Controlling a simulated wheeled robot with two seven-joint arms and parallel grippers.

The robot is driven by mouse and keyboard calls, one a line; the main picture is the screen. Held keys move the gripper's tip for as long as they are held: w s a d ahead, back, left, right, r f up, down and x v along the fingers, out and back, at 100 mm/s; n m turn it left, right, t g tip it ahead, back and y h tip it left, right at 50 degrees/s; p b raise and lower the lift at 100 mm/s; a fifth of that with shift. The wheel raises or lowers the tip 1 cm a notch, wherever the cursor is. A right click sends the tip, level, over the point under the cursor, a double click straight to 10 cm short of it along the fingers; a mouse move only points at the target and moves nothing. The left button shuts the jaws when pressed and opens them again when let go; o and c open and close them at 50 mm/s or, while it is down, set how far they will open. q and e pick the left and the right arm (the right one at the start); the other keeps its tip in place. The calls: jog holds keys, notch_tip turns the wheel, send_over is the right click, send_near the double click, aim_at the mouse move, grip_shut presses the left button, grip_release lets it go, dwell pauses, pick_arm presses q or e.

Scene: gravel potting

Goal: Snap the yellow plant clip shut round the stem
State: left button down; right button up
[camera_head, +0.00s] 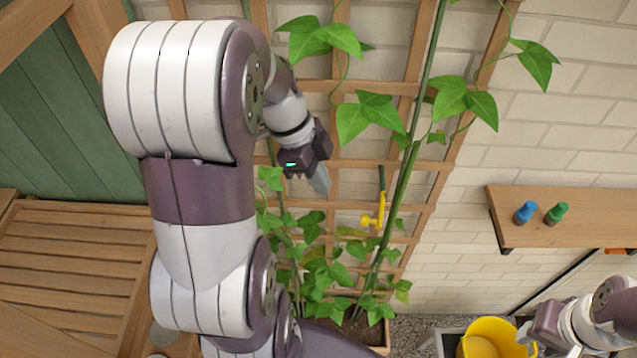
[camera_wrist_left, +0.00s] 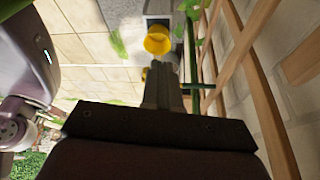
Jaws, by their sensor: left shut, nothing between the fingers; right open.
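The yellow plant clip (camera_head: 377,212) is small and sits in front of the trellis, at the lower part of a short dark green rod (camera_head: 381,178). It is just left of the long slanting green stem (camera_head: 403,178). I cannot tell whether the clip is open or shut, or whether it goes round the stem. My left gripper (camera_head: 320,180) is shut and empty, up and left of the clip and apart from it. Its fingers also show in the left wrist view (camera_wrist_left: 166,85). My right gripper (camera_head: 538,335) is at the lower right, open, far from the clip.
A wooden trellis (camera_head: 335,182) with leafy vines stands against a pale brick wall. A wooden shelf (camera_head: 580,208) at right holds a blue bottle (camera_head: 525,212) and a green bottle (camera_head: 556,213). A yellow bucket (camera_head: 497,332) is near my right gripper. A slatted bench (camera_head: 75,260) is at left.

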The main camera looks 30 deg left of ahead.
pick_arm(q)
jog(key=d+f+p, duration=0.3)
jog(key=d+f, duration=0.1)
jog(key=d, duration=0.2)
jog(key=shift+w, duration=0.45)
pick_arm(e)
jog(key=shift+s+d+r, duration=0.35)
jog(key=shift+s+r, duration=0.1)
jog(key=shift+r, duration=0.3)
